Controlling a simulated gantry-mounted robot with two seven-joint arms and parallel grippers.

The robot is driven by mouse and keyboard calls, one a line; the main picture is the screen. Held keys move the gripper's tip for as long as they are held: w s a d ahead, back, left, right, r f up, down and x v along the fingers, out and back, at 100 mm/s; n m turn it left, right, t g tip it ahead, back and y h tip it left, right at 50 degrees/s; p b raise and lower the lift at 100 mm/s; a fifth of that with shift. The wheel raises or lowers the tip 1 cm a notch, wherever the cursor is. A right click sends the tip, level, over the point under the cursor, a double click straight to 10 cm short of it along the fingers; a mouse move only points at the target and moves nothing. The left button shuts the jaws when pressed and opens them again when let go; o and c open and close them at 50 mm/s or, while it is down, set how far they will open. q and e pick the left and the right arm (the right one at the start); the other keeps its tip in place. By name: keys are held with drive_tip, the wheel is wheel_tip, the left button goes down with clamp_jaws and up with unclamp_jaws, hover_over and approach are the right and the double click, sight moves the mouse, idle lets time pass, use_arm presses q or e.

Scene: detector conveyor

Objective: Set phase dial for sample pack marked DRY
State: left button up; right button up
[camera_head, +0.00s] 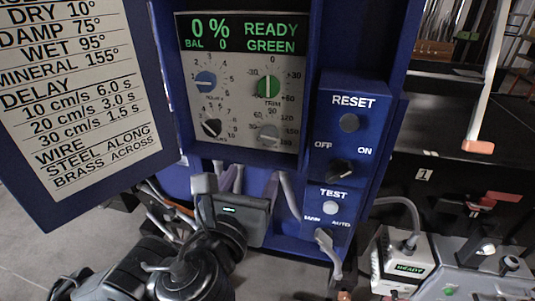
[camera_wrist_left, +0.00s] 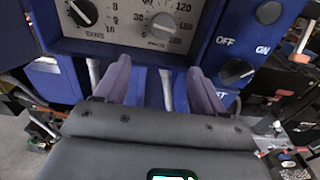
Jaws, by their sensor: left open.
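The phase dial is a grey knob (camera_head: 268,133) at the lower right of the control panel, with a degree scale around it. It also shows at the top of the left wrist view (camera_wrist_left: 163,26). The printed chart (camera_head: 75,85) at the left lists DRY 10°, DAMP 75°, WET 95° and MINERAL 155°. My left gripper (camera_head: 248,180) is open and empty, below the panel and apart from the dial. Its two purplish fingers (camera_wrist_left: 160,76) point up toward the panel in the wrist view. I cannot make out a sample pack marked DRY. My right gripper is not in view.
The display (camera_head: 240,32) reads 0%, BAL 0, READY GREEN. A RESET button (camera_head: 349,123), OFF/ON switch (camera_head: 341,170) and TEST button (camera_head: 330,207) are to the right.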

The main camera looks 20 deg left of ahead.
sight(268, 138)
use_arm(q)
drive_tip(key=w, duration=0.3)
drive_tip(key=w+r+b, duration=0.1)
drive_tip(key=w, duration=0.3)
drive_tip(key=w+a+b, duration=0.1)
drive_tip(key=w, duration=0.2)
drive_tip(key=shift+w+a+r, duration=0.1)
drive_tip(key=shift+w+r, duration=0.2)
drive_tip(key=c, duration=1)
drive_tip(key=shift+c, duration=0.2)
